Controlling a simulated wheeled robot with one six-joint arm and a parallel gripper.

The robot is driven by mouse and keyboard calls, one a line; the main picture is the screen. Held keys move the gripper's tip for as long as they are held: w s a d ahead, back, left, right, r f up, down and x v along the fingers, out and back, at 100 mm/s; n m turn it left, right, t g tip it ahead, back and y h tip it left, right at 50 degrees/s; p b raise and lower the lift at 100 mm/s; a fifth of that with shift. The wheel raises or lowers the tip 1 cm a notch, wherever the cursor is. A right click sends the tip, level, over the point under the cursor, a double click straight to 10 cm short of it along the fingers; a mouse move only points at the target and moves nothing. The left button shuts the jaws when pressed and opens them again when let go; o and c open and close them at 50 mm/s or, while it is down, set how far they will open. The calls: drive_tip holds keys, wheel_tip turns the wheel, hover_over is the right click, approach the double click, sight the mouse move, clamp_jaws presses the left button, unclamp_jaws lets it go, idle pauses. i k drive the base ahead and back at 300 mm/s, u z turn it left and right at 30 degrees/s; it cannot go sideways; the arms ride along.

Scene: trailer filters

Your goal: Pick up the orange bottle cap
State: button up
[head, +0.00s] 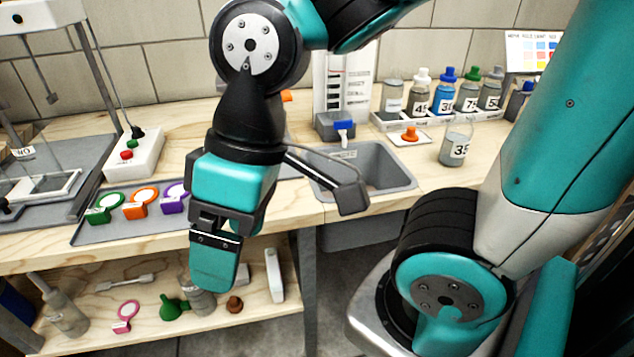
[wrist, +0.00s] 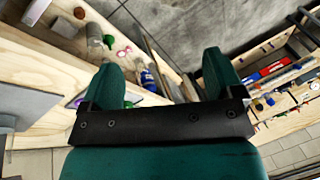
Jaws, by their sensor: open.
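The orange bottle cap (head: 410,134) lies on a small white card (head: 409,139) on the bench in the head view, right of the sink. An uncapped clear bottle (head: 455,149) with a number label stands to its right. My gripper (head: 213,262) hangs pointing down in front of the bench edge, well left of the cap and lower than it. In the wrist view my gripper (wrist: 165,80) shows two teal fingers spread apart with nothing held between them. I cannot make out the orange cap in the wrist view.
A rack (head: 440,119) of several capped bottles stands behind the cap. The grey sink (head: 375,178) lies between my gripper and the cap. A grey tray (head: 130,226) holds coloured filter holders at left. The lower shelf (head: 80,335) carries a green funnel (head: 173,307) and bottles.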

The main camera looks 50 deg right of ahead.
sight(409, 136)
drive_tip(key=k, duration=0.5)
drive_tip(key=z, duration=0.65)
drive_tip(key=i, duration=0.35)
drive_tip(key=z, duration=1)
